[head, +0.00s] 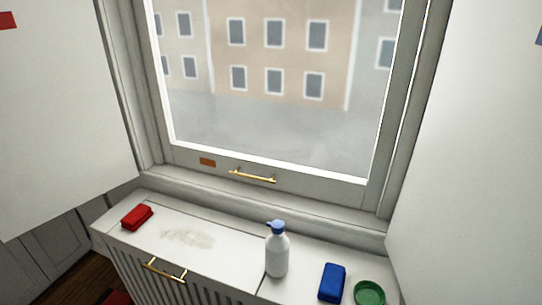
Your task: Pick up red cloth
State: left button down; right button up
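A red cloth (137,217), folded into a small block, lies on the left end of the white cabinet top (215,262) below the window. Nothing covers it, and it stands apart from the other objects. Neither of my grippers shows in the head view.
A white spray bottle (277,254) with a blue top stands right of centre. A blue folded cloth or sponge (332,282) and a green round dish (369,293) sit farther right. A greyish smudge (188,237) marks the top. Brass handles are on the window (253,176) and cabinet front (165,270).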

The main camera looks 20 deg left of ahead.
aim_at(138, 216)
jog(key=u, duration=1.65)
